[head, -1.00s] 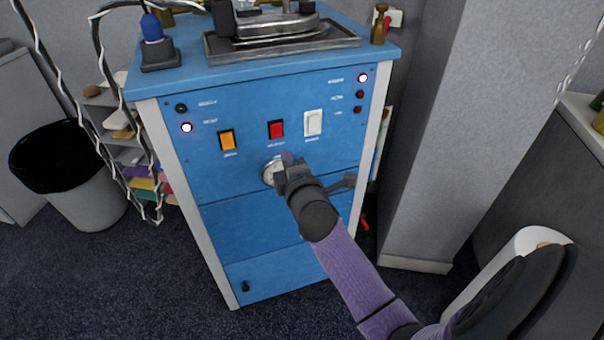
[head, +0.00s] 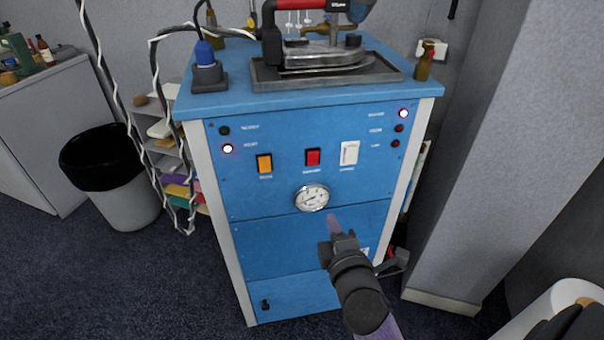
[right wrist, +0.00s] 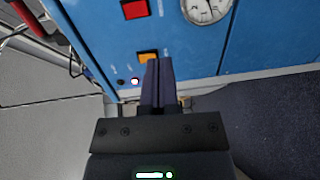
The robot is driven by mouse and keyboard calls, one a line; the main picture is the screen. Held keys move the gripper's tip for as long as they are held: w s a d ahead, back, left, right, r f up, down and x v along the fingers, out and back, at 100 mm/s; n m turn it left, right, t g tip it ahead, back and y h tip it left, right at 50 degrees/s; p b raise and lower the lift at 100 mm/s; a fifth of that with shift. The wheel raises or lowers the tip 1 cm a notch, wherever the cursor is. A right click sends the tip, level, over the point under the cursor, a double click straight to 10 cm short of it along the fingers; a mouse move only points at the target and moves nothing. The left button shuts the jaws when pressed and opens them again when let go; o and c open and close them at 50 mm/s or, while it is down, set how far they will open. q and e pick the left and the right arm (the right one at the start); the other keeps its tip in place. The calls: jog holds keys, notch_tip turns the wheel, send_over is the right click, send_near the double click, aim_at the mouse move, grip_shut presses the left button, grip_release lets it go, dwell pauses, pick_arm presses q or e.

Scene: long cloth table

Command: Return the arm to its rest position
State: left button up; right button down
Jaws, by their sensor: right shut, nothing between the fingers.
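My right gripper (head: 335,228) is in front of the blue cabinet (head: 290,240), below the round gauge (head: 312,197) and apart from it as far as I can tell. Its fingers (right wrist: 152,85) are together and empty in the right wrist view. The cabinet panel carries an orange switch (head: 265,163), a red switch (head: 313,157) and a white switch (head: 349,153). Lit lamps show at its upper left (head: 227,149) and upper right (head: 403,113). My left gripper is not in view.
An iron (head: 320,58) rests on a metal tray (head: 262,80) on top of the cabinet. A black-lined bin (head: 127,208) stands to the left, beside hanging cables (head: 107,85). A grey pillar (head: 490,150) rises close on the right. Carpet (head: 110,290) is open at lower left.

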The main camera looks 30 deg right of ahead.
jog(key=s+a+f+m+g+y, duration=0.2)
jog(key=s+a+f+m+g, duration=0.3)
jog(key=f, duration=0.7)
jog(key=s+a+f+g+y, duration=0.1)
jog(key=s+f+g+y, duration=0.15)
jog(key=s+f, duration=0.7)
jog(key=s+f+m+g, duration=0.2)
jog(key=s+f+g, duration=0.1)
jog(key=s, duration=0.5)
jog(key=s+d+f+m+g, duration=0.1)
jog(key=s+f+m+g, duration=0.1)
jog(key=s+f, duration=0.4)
jog(key=s+f+m+g, duration=0.2)
jog(key=s+f+g, duration=0.2)
jog(key=s, duration=0.7)
jog(key=shift+d+f, duration=0.2)
jog(key=shift+f, duration=0.3)
